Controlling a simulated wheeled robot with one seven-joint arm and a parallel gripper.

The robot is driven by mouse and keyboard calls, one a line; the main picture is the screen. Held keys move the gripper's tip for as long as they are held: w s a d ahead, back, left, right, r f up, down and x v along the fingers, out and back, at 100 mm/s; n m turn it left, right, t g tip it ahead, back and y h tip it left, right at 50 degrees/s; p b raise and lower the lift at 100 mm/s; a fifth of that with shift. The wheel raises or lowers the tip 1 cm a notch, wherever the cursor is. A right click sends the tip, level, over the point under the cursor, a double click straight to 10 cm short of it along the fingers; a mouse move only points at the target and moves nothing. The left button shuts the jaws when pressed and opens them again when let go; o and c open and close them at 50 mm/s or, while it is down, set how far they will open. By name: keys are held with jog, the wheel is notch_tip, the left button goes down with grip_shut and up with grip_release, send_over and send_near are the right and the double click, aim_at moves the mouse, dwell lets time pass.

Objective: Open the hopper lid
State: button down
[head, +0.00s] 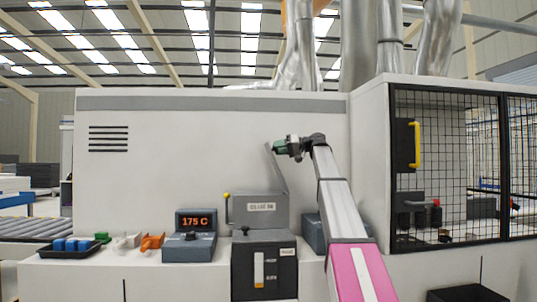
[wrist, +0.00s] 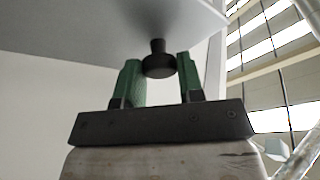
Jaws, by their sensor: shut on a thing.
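The hopper (head: 262,215) is a grey box with a light label, set on the black unit at the front of the machine. Its lid (head: 277,168) is raised and shows almost edge-on as a thin grey plate, leaning up and to the left from the box. My gripper (head: 281,147) is at the lid's upper part, with green fingers. In the wrist view my gripper (wrist: 158,72) has its fingers on both sides of a black knob (wrist: 158,60), which stands out from the pale lid surface (wrist: 80,60). The hopper's inside is hidden.
A display box (head: 195,235) reading 175 C stands left of the hopper. Orange, white and green pieces and a black tray (head: 70,252) with blue blocks lie further left. A mesh-fenced enclosure (head: 450,165) with a yellow handle is on the right.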

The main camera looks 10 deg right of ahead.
jog(key=d+f+m+t+y, duration=0.1)
jog(key=d+y, duration=0.4)
jog(key=d, duration=0.8)
jog(key=shift+f+m+t, duration=0.4)
jog(key=shift+f+t, duration=0.1)
jog(key=shift+f, duration=0.1)
jog(key=shift+s+d, duration=0.1)
jog(key=c, duration=0.8)
grip_release()
jog(key=shift+o, duration=0.2)
jog(key=shift+y, duration=0.3)
